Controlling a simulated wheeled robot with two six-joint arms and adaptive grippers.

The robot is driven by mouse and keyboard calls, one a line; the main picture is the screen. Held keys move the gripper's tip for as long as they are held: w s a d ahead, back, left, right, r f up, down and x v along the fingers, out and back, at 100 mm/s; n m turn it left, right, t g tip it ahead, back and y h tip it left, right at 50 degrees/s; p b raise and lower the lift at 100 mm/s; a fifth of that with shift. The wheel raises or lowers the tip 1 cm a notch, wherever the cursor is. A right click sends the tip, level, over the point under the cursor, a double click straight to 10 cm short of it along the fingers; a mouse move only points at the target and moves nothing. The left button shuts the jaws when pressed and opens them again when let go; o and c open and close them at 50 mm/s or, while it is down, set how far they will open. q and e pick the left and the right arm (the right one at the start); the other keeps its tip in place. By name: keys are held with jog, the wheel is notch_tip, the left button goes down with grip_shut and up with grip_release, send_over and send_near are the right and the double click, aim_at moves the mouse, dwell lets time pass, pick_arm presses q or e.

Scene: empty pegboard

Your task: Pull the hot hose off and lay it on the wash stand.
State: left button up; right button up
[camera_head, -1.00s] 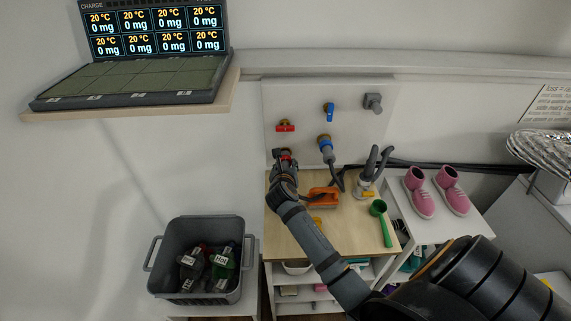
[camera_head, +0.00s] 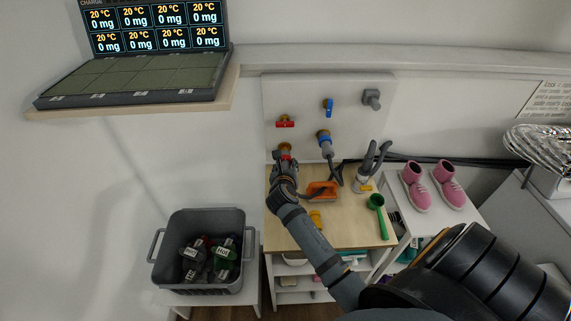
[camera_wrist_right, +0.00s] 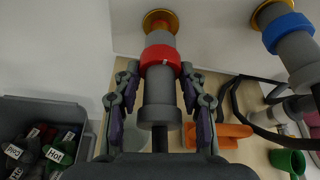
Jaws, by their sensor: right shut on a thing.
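The hot hose (camera_wrist_right: 158,98), a grey connector with a red ring, points at its brass outlet on the white wall panel. My right gripper (camera_wrist_right: 160,76) is shut on it, with a finger on each side. In the head view my right gripper (camera_head: 285,165) is over the back left of the wash stand (camera_head: 290,228), which has a light wooden top. A grey section lies between the red ring and the brass flange (camera_wrist_right: 160,18); I cannot tell whether the connector is still seated. My left gripper is not in view.
The blue-ringed hose (camera_head: 326,144) hangs right of it. An orange tool (camera_head: 320,190), a green scoop (camera_head: 378,205) and a grey-and-white fixture (camera_head: 362,183) occupy the stand. Its front left is clear.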

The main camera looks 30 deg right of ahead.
dwell(0.3)
jog(key=shift+s+a+r+p, duration=0.1)
jog(key=shift+s+a+p, duration=0.45)
jog(key=shift+s+p, duration=0.25)
jog(key=shift+s+a+p, duration=0.3)
jog(key=shift+s+a, duration=0.05)
jog(key=shift+s, duration=0.25)
jog(key=shift+s+a+p, duration=0.3)
jog(key=shift+s, duration=0.25)
